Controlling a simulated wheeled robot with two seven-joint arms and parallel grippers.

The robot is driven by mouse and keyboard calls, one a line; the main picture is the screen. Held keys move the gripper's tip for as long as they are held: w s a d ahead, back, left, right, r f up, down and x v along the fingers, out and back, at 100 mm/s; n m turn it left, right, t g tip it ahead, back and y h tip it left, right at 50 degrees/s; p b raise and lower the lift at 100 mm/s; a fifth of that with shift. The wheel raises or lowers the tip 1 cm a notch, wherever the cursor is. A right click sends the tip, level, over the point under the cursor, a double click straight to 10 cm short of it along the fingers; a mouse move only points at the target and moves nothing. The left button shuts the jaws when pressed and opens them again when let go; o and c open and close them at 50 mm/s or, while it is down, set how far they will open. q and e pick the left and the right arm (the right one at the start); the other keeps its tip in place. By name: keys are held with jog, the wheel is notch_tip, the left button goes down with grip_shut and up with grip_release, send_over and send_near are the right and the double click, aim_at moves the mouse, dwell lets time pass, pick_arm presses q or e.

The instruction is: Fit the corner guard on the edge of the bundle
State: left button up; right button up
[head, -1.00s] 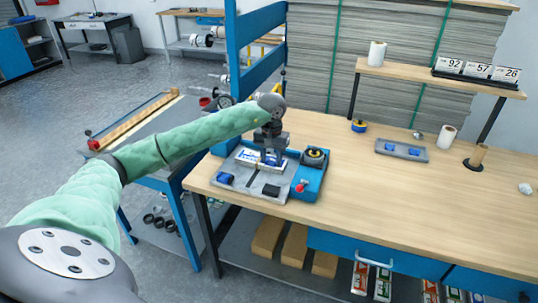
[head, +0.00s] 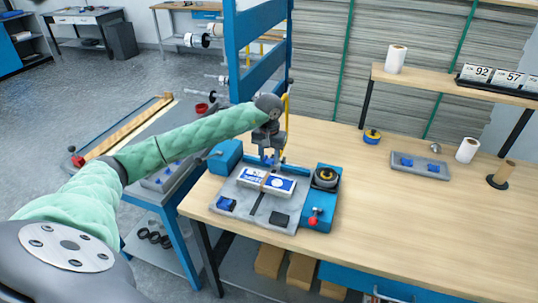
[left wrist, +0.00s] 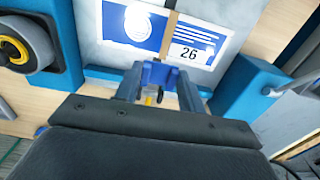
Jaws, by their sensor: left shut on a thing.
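The bundle (head: 282,185) is a flat white and blue pack with a tan strap across it, lying on a grey fixture plate (head: 240,213). It also shows at the top of the left wrist view (left wrist: 120,25), with a "26" label beside the strap. My left gripper (head: 268,160) is at the bundle's far edge, pointing down. In the left wrist view its fingers (left wrist: 155,88) are shut on a blue corner guard (left wrist: 158,70), in line with the strap and close to the edge. I cannot tell whether the guard touches the bundle. My right gripper is out of view.
A blue holder with a black roll (head: 326,178) and a red knob (head: 314,216) stand right of the bundle. A blue block (head: 225,156) stands at the left. A grey tray (head: 420,172) holds blue pieces further right. The wooden table (head: 420,230) is clear at the front right.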

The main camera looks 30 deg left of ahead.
pick_arm(q)
jog(key=shift+f, duration=0.65)
jog(key=shift+s+f, duration=0.1)
jog(key=shift+f, duration=2.25)
jog(key=shift+s+b, duration=0.1)
jog(key=shift+b, duration=0.4)
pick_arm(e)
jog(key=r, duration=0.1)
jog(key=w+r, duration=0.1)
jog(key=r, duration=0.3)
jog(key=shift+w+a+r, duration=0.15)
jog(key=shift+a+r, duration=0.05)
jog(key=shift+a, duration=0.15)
